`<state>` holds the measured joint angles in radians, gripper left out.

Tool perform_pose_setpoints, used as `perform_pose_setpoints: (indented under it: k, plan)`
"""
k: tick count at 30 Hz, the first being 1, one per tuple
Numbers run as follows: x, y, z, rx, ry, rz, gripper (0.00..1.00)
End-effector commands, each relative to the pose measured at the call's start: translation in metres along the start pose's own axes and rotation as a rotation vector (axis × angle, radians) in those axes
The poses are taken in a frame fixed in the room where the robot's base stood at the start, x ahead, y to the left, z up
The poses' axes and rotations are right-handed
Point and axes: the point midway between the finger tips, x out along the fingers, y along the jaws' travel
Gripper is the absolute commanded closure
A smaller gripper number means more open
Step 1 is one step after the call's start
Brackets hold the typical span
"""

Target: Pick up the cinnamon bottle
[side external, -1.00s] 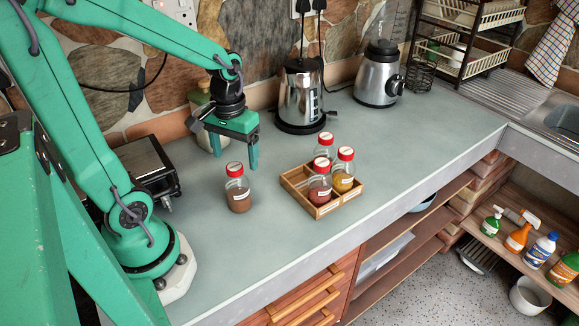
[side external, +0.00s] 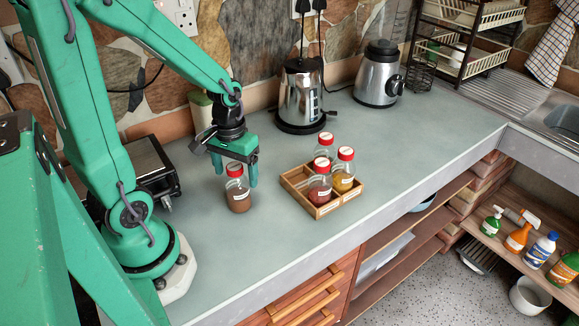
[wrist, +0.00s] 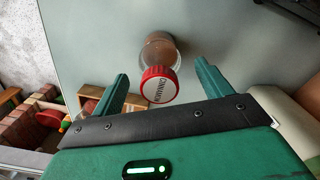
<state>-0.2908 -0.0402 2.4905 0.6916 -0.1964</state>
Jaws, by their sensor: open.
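The cinnamon bottle (side external: 238,193) stands upright on the grey counter, left of the wooden tray. It is clear, with brown contents and a red-rimmed cap. In the wrist view the cap of the cinnamon bottle (wrist: 160,86) reads "CINNAMON" and shows between the fingertips. My gripper (side external: 234,178) is open and empty, just behind the bottle in the side view, with its fingers pointing down. In the wrist view my gripper (wrist: 161,82) has one finger on each side of the cap, with gaps. I cannot tell whether the fingers are level with the bottle's body.
A wooden tray (side external: 322,212) with 3 red-capped bottles stands to the right. A steel kettle (side external: 302,95) and a blender (side external: 379,78) stand behind. A black and silver appliance (side external: 150,168) is at left. The counter in front of the bottle is clear.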

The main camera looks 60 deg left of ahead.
Motion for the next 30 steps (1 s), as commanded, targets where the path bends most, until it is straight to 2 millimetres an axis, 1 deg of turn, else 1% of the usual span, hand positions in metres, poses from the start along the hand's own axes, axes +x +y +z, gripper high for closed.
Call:
perform_pose_setpoints:
  k: [1,4,9,25,29,30]
  plan:
    - [0.006,0.000,0.001,0.000,-0.004,-0.001,0.22]
    - [0.014,0.000,0.001,0.000,-0.004,-0.001,0.22]
    - [0.021,0.000,0.000,0.001,-0.001,0.000,0.22]
    - [0.021,0.000,0.000,0.001,0.000,0.000,0.22]
    - [0.021,0.000,0.000,0.001,0.000,0.000,0.48]
    - [0.021,0.000,0.000,0.001,0.000,0.000,0.56]
